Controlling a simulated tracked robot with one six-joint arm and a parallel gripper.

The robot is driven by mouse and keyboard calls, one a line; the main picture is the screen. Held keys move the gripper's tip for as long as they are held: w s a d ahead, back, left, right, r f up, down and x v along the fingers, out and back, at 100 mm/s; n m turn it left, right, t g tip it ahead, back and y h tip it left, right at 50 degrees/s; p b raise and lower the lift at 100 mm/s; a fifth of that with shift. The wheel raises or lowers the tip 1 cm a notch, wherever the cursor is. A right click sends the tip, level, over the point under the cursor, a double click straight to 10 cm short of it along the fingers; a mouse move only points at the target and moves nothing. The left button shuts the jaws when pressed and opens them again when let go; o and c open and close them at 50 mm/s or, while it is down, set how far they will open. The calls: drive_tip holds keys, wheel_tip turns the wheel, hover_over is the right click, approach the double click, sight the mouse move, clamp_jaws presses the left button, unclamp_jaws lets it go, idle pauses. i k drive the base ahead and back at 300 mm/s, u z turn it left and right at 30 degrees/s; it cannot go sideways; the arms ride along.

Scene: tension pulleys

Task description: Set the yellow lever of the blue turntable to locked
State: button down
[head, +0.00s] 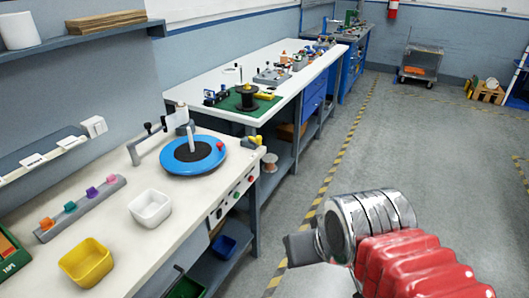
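The blue turntable (207,165) is a round disc with a dark centre and an upright light post, on the near white workbench. A red spot sits on its right rim. A small yellow lever (256,140) shows just right of the turntable, at the bench's far right corner; its setting is too small to tell. My gripper (302,248) is at the lower right, a dark end piece beyond the silver wrist and red-sleeved arm. It is over the floor, right of the bench and well apart from the lever. Its fingers cannot be made out clearly.
A white bin (150,209), a yellow bin (87,263) and a rail of coloured clips (80,208) are on the near bench (120,235). A grey arm-like fixture (150,143) stands left of the turntable. Open floor (420,150) lies right of the benches.

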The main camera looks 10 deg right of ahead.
sight(259, 140)
drive_tip(key=u, duration=0.05)
drive_tip(key=k, duration=0.9)
drive_tip(key=z, duration=0.1)
drive_tip(key=i, duration=1.5)
drive_tip(key=u, duration=0.9)
drive_tip(key=i, duration=0.45)
drive_tip(key=u, duration=0.2)
